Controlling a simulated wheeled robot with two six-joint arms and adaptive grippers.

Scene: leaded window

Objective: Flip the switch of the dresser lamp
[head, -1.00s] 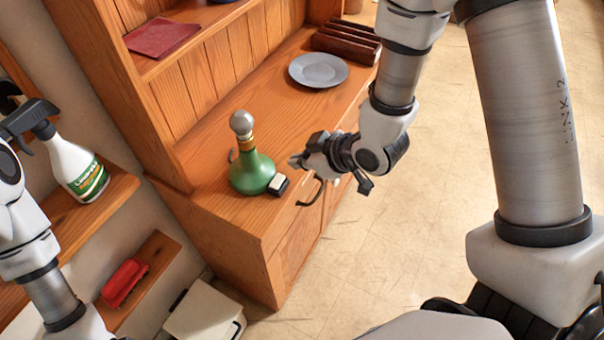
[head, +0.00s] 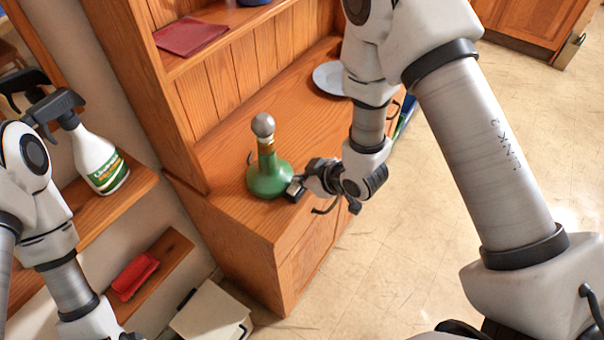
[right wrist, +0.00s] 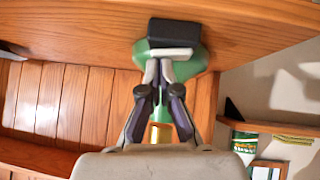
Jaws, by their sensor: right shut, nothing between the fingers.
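The dresser lamp (head: 268,178) is green and bottle-shaped with a gold neck and a grey ball on top. It stands upright near the dresser's front edge. Its switch (head: 292,192), a small dark and white block, is on the side of its base toward my right gripper (head: 302,184). In the right wrist view, the closed fingertips (right wrist: 160,66) are at the white part of the switch (right wrist: 172,53); I cannot tell whether they touch. The right gripper is shut and empty. My left arm shows at the left, but its gripper is out of view.
The wooden dresser (head: 225,215) holds a grey plate (head: 328,78) farther back and a dark red book (head: 191,36) on its shelf. At left, a white spray bottle (head: 97,158) and a red object (head: 135,276) are on wall shelves. A pale box (head: 210,312) stands below. Floor lies open at right.

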